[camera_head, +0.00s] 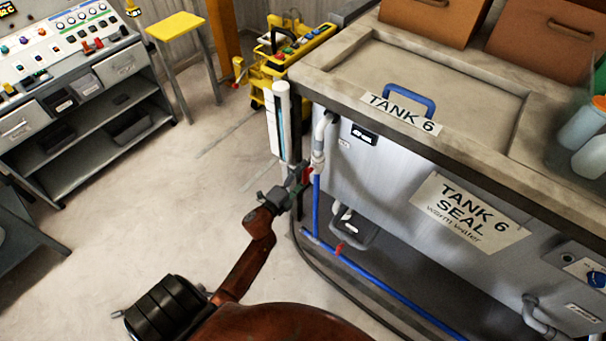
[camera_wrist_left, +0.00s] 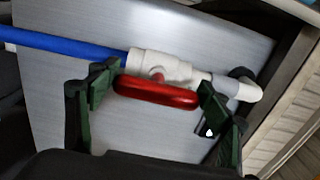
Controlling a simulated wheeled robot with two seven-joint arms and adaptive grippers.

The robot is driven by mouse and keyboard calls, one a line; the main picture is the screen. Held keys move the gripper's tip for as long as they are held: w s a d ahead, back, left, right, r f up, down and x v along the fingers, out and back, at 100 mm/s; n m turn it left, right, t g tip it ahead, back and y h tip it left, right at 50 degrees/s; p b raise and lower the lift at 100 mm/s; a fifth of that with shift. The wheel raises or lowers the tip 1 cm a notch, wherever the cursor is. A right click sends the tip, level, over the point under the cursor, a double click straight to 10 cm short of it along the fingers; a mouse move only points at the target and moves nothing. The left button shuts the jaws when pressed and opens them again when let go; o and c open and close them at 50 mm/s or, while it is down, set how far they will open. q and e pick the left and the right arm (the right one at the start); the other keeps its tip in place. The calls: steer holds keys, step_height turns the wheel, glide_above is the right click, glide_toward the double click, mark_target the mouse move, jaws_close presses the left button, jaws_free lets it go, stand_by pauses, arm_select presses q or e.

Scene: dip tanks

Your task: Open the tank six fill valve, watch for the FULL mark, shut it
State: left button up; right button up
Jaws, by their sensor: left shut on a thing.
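The red valve handle (camera_head: 308,174) is on the pipe at the left end of tank 6. In the left wrist view the red handle (camera_wrist_left: 157,92) lies roughly along the white valve body (camera_wrist_left: 160,66). My left gripper (camera_head: 297,182) is at the valve; its green fingers (camera_wrist_left: 157,88) are closed on the handle's two ends. Tank 6 (camera_head: 385,160) has a lid with a blue handle and a TANK 6 label. A white upright gauge (camera_head: 279,130) with a blue-green strip stands at its corner; no FULL mark is readable. My right gripper is out of view.
A blue pipe (camera_head: 385,292) runs low along the tank front, with another small red handle (camera_head: 340,248) on it. A yellow cart (camera_head: 290,60) and yellow stool (camera_head: 178,30) stand behind. A control bench (camera_head: 75,75) is at left. The floor between is clear.

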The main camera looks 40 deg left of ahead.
arm_select(q)
steer(key=o, duration=1.2)
steer(key=shift+c, duration=0.2)
steer(key=s, duration=1.2)
